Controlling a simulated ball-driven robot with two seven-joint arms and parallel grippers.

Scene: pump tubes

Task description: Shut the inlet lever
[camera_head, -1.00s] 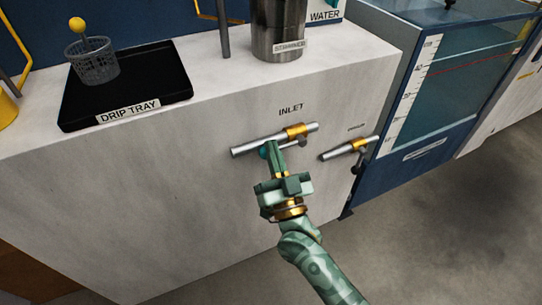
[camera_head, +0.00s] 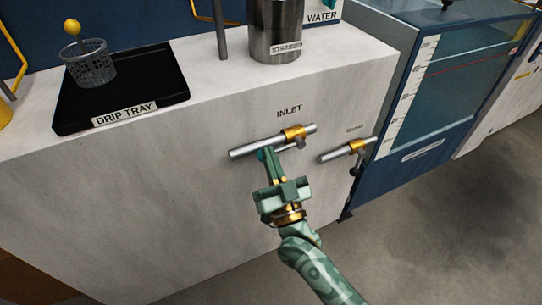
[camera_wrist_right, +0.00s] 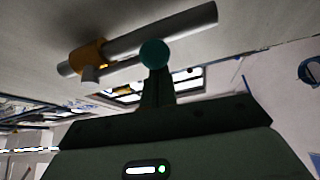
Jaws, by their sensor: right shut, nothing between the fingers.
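The inlet valve has a brass body (camera_head: 294,133) on a grey horizontal pipe (camera_head: 245,150) under the INLET label. Its thin lever runs from a stub below the brass body to the left, close under the pipe and roughly along it, ending in a teal knob (camera_head: 262,155). In the right wrist view the teal knob (camera_wrist_right: 154,53) is just in front of my fingertips. My right gripper (camera_head: 267,156) is shut and empty, its tips at the knob and partly hiding it. I cannot tell whether they touch. My left gripper is out of view.
A second brass valve (camera_head: 358,146) with a black-knobbed lever (camera_head: 355,171) hanging down is close on the right. A black drip tray (camera_head: 70,118) with a wire basket (camera_head: 90,66) and a metal canister (camera_head: 275,28) are on the white cabinet. A blue water tank (camera_head: 440,110) is at the right.

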